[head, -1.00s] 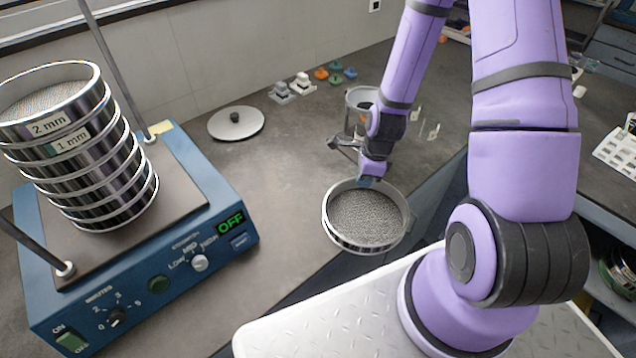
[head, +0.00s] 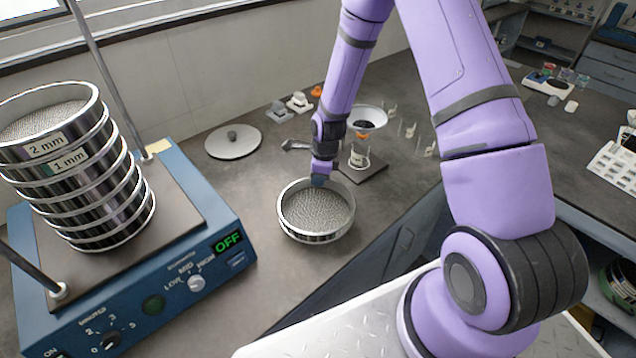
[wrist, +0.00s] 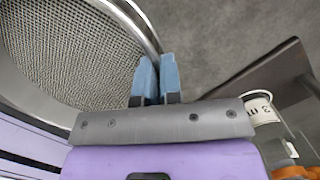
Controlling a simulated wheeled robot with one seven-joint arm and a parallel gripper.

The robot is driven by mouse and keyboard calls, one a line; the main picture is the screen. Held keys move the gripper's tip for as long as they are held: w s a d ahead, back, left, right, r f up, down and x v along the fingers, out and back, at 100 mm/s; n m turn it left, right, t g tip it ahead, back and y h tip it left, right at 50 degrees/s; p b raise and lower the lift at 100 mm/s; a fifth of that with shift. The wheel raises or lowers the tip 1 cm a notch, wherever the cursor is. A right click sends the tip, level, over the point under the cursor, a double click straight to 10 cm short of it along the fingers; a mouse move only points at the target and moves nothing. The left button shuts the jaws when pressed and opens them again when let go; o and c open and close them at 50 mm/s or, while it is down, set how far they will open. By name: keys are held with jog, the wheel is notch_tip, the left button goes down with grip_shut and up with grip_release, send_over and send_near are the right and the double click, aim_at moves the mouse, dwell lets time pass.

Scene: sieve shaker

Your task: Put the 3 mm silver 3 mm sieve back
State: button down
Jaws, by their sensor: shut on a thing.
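A silver sieve (head: 316,212) with a wire mesh floor hangs from my gripper (head: 321,180) in the head view, over or close to the bench right of the shaker. Its label is not visible to me. In the wrist view the blue fingers (wrist: 157,78) are shut on the rim of this sieve (wrist: 75,50). The sieve stack (head: 85,190) stands on the blue shaker (head: 190,243) at left, with "2 mm" on the top sieve and "1 mm" below it. The shaker display reads OFF.
A round grey lid (head: 233,143) with a black knob lies on the bench behind. A funnel stand (head: 378,170) is just behind my gripper. Two upright rods (head: 105,70) flank the stack. Bench between the shaker and the held sieve is clear.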

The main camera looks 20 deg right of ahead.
jog(key=shift+f, duration=1)
jog(key=shift+f, duration=0.15)
jog(key=c, duration=1.3)
grip_release()
